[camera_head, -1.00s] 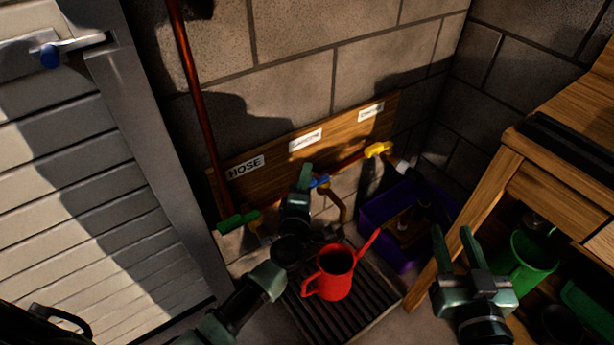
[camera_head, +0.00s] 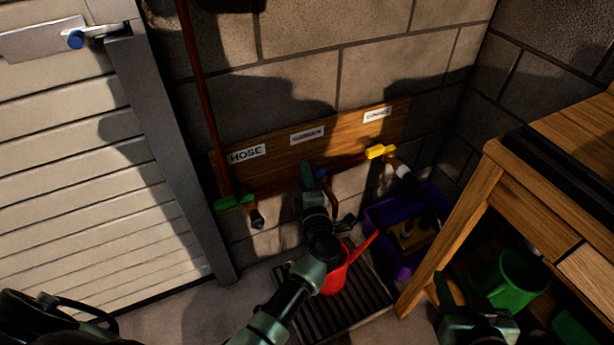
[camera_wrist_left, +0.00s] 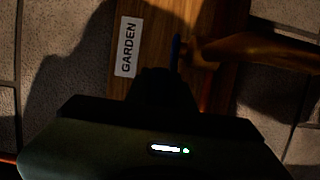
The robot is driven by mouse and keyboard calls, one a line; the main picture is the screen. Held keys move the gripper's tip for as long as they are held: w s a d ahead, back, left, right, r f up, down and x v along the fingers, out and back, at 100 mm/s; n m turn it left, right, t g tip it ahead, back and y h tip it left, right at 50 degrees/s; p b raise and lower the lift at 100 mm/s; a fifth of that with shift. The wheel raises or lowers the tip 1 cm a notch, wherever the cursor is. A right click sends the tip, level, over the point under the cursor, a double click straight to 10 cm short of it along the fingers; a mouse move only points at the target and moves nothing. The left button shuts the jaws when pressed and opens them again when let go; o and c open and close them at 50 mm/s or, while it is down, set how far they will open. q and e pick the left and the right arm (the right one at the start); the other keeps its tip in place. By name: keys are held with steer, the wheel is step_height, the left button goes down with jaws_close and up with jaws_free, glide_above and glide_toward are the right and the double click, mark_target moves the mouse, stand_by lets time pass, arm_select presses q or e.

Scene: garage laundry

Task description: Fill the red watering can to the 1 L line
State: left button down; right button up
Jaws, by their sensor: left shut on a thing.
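The red watering can (camera_head: 333,282) stands on the dark drain grate (camera_head: 365,312), its spout toward the upper right. My left arm hides part of it, and its water level and 1 L line cannot be seen. My left gripper (camera_head: 311,176) is at the middle tap, under the GARDEN label (camera_head: 307,135), and is shut on the tap's blue handle (camera_wrist_left: 176,52). The handle shows as a thin blue strip in the left wrist view; the gripper mostly hides it. I cannot see whether water runs. My right gripper (camera_head: 459,288) is open and empty in shadow, at the lower right.
A green-handled tap (camera_head: 234,202) under the HOSE label is on the left, and a yellow-handled tap (camera_head: 381,152) is on the right. A purple crate (camera_head: 385,215) stands beside the grate. A wooden bench (camera_head: 455,235) with a green bucket (camera_head: 522,278) fills the right side.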

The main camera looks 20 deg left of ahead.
arm_select(q)
steer(key=shift+w+r, duration=0.15)
steer(key=shift+r, duration=0.35)
steer(key=c, duration=1.3)
jaws_free()
steer(key=shift+c, duration=0.2)
steer(key=shift+f, duration=0.15)
